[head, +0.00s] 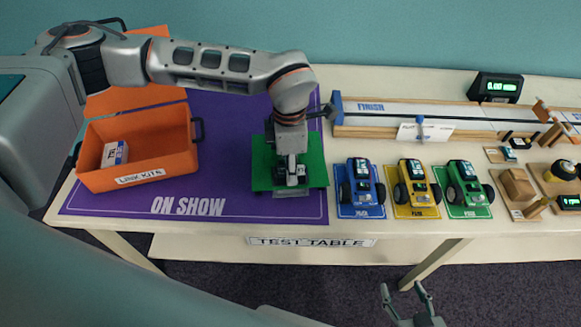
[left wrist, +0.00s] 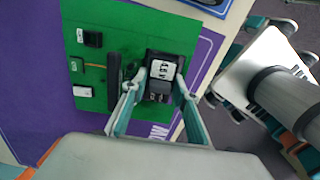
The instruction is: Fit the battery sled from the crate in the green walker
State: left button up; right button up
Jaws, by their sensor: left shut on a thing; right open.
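My left gripper (head: 291,182) is over a green board (head: 315,172) on the purple mat. In the left wrist view its fingers (left wrist: 160,80) are shut on a dark block with a white-marked top (left wrist: 163,70), which may be the battery sled. The block is over or on the board; I cannot tell whether it touches. A black bar (left wrist: 113,82) is beside it. A green machine with black sides (head: 465,183), possibly the green walker, stands on a green mat to the right. The orange crate (head: 152,162) holds a white-and-blue box (head: 115,153). My right gripper (head: 412,298) is open and empty, low in front of the table.
Blue (head: 361,182) and yellow (head: 411,182) machines stand between the board and the green machine. A track (head: 385,112) runs along the back. Small wooden parts (head: 517,186) lie at the right. The purple mat (head: 225,180) is bare between crate and board.

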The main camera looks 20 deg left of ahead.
pick_arm(q)
jog(key=shift+s+a+f, duration=0.15)
jog(key=shift+s+f, duration=0.05)
jog(key=shift+f, duration=0.35)
jog(key=shift+s+a+f, duration=0.15)
jog(key=shift+s+f, duration=0.1)
jog(key=shift+f, duration=0.3)
jog(key=shift+s+a+f, duration=0.15)
jog(key=shift+s+f, duration=0.05)
jog(key=shift+f, duration=0.35)
pick_arm(e)
jog(key=shift+s+f, duration=0.1)
jog(key=shift+f, duration=0.3)
pick_arm(q)
jog(key=o, duration=1.1)
jog(key=shift+w+g, duration=0.1)
jog(key=shift+g, duration=0.2)
jog(key=shift+r, duration=0.15)
pick_arm(e)
jog(key=shift+r, duration=0.15)
pick_arm(q)
jog(key=shift+w+a+r+p, duration=0.15)
jog(key=shift+w+r+p, duration=0.05)
jog(key=shift+r+p, duration=0.7)
jog(key=shift+d+r+p, duration=0.2)
jog(key=shift+r+p, duration=1.45)
jog(key=shift+r, duration=1.45)
pick_arm(e)
notch_tip(320, 180, up, 6)
jog(key=w, duration=0.2)
